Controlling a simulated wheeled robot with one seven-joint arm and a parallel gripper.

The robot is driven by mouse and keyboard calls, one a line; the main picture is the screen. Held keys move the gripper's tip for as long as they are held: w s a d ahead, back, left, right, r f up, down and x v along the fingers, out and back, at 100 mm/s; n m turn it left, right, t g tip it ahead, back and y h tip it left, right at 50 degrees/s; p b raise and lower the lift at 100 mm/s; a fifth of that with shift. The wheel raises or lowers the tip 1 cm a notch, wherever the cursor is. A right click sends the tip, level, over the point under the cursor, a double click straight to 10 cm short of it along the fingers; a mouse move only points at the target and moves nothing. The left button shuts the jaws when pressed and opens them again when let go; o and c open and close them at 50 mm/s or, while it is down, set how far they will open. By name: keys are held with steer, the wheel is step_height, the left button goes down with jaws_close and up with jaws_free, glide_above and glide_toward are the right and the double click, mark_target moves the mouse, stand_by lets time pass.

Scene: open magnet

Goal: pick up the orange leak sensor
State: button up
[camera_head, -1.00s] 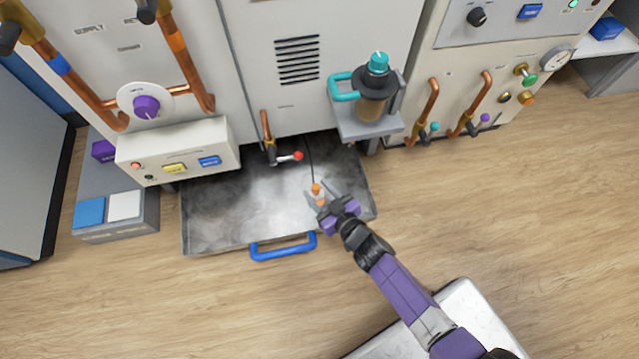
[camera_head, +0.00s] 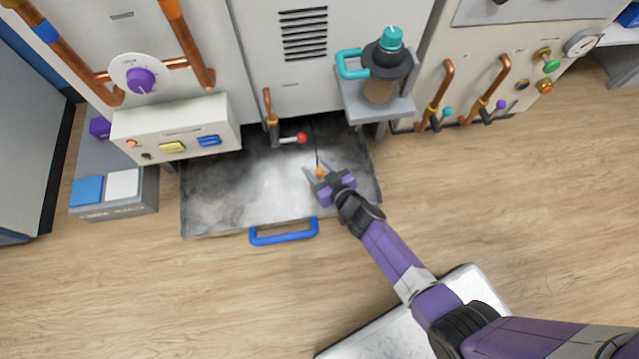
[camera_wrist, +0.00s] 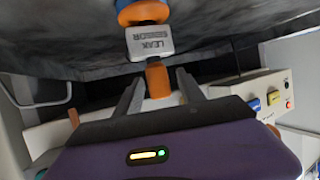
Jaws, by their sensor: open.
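The orange leak sensor (camera_head: 320,172) is at the end of a thin dark cable over the grey metal drip tray (camera_head: 215,215). In the wrist view the leak sensor (camera_wrist: 150,42) shows a white block lettered "LEAK SENSOR" between orange parts. Its lower orange part (camera_wrist: 158,80) lies between or just beyond my fingertips. My gripper (camera_head: 319,174) is open, with one finger to each side of the sensor; it also shows in the wrist view (camera_wrist: 157,82). I cannot tell whether a finger touches the sensor.
A blue handle (camera_head: 284,236) is on the tray's front edge. A red-tipped valve lever (camera_head: 301,138) juts out behind the sensor. A shelf with a teal-capped jar (camera_head: 380,88) stands to the right, and a white control box (camera_head: 180,142) to the left.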

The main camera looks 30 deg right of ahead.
steer(key=shift+w+f, duration=0.25)
steer(key=shift+w, duration=0.3)
jaws_close()
stand_by(1.0)
